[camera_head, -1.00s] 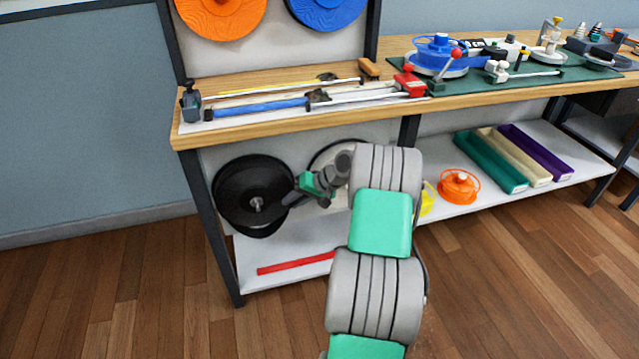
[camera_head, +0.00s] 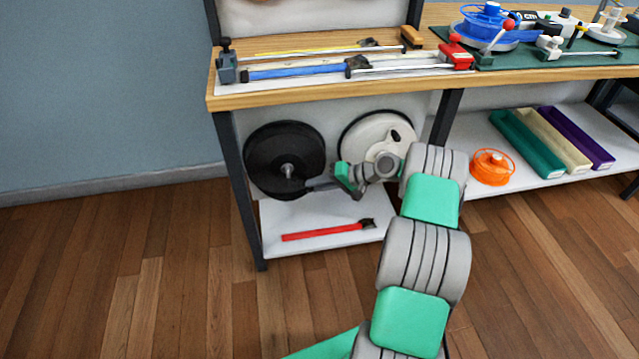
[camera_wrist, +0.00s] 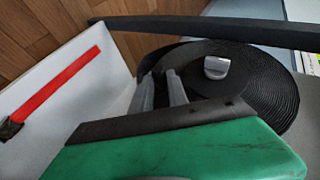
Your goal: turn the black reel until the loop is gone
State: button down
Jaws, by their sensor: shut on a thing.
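The black reel (camera_head: 270,152) hangs upright under the bench top, with a grey hub at its centre. In the wrist view the reel (camera_wrist: 262,88) shows wound black strap around a grey knob. My gripper (camera_head: 312,186) is at the reel's lower right edge. In the wrist view my gripper's two grey fingers (camera_wrist: 162,90) reach the near side of the reel and are shut on it; their tips are partly hidden against the black. I see no clear loose loop of strap, though the fingers cover part of the lower edge.
A white reel (camera_head: 368,130) hangs to the right, partly behind my arm. A red strip (camera_head: 320,231) lies on the lower white shelf (camera_head: 345,210). A dark bench leg (camera_head: 240,190) stands just left of the black reel. An orange spool (camera_head: 491,167) sits further right.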

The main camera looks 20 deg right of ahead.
jog(key=shift+s+d+f, duration=0.2)
jog(key=shift+s+f, duration=0.1)
jog(key=shift+f, duration=0.4)
jog(key=c, duration=1.5)
grip_release()
jog(key=shift+d, duration=0.1)
jog(key=shift+o, duration=1)
jog(key=shift+w+r, duration=0.1)
jog(key=shift+w+a+r, duration=0.1)
jog(key=shift+a+r, duration=0.05)
jog(key=shift+a, duration=0.05)
jog(key=p+v, duration=0.2)
jog(key=v, duration=0.5)
jog(key=shift+s+d+r, duration=0.2)
jog(key=shift+d, duration=0.05)
